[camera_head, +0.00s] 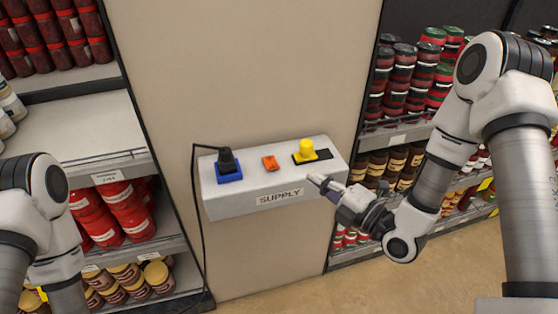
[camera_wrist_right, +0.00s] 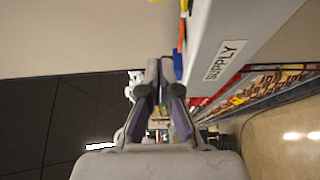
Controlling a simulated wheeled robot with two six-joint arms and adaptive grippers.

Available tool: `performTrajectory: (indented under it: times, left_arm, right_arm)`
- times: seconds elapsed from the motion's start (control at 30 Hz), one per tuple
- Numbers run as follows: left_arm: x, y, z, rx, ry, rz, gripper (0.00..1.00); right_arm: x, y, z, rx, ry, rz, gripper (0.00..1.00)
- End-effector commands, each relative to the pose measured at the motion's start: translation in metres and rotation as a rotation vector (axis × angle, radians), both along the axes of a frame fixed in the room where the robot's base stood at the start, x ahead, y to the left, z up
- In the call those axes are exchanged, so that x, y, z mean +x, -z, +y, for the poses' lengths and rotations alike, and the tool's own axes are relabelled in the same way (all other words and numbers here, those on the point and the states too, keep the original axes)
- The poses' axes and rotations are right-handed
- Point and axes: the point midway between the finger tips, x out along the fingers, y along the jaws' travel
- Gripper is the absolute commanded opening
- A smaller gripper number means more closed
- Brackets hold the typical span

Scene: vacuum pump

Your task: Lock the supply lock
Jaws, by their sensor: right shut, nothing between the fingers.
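A white supply box (camera_head: 240,205) with a SUPPLY label (camera_head: 280,197) is fixed to the beige wall panel. On its top, a yellow knob (camera_head: 306,147) sits toward the left end of a black plate (camera_head: 324,155). An orange piece (camera_head: 269,163) is in the middle, and a black plug (camera_head: 227,162) stands in a blue socket (camera_head: 229,177) at left. My right gripper (camera_head: 318,182) is shut and empty, at the box's front right edge, below the yellow knob in the picture. In the right wrist view the shut fingers (camera_wrist_right: 165,64) are beside the box (camera_wrist_right: 206,62). My left gripper is out of view.
A black cable (camera_head: 199,230) hangs from the plug down the wall panel. Shelves of jars stand left (camera_head: 105,163) and right (camera_head: 400,138) of the panel. The space above the box is clear.

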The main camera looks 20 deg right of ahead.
Motion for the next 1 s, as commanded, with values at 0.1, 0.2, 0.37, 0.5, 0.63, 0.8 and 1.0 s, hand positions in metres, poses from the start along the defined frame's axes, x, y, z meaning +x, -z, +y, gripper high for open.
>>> performTrajectory:
  times: [0.1, 0.2, 0.37, 0.5, 0.63, 0.8, 1.0]
  left_arm:
    - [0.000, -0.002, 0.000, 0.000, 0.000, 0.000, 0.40]
    - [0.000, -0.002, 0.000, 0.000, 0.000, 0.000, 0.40]
    - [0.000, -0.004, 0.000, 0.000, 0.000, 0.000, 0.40]
    - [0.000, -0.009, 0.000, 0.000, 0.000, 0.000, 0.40]
    - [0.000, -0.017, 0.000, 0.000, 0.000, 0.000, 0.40]
    - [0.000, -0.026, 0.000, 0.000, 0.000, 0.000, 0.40]
    - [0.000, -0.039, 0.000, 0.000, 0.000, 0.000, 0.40]
  right_arm:
    - [0.000, -0.002, 0.000, -0.001, -0.001, -0.001, 0.00]
    - [0.000, -0.002, 0.001, -0.002, -0.001, 0.001, 0.00]
    - [0.004, -0.002, 0.003, -0.004, -0.001, 0.002, 0.00]
    - [0.019, -0.003, 0.013, -0.008, -0.006, 0.002, 0.00]
    - [0.042, -0.004, 0.027, -0.008, -0.006, 0.001, 0.00]
    - [0.070, -0.005, 0.043, -0.005, -0.005, 0.001, 0.00]
    - [0.091, -0.005, 0.035, 0.003, 0.006, 0.005, 0.00]
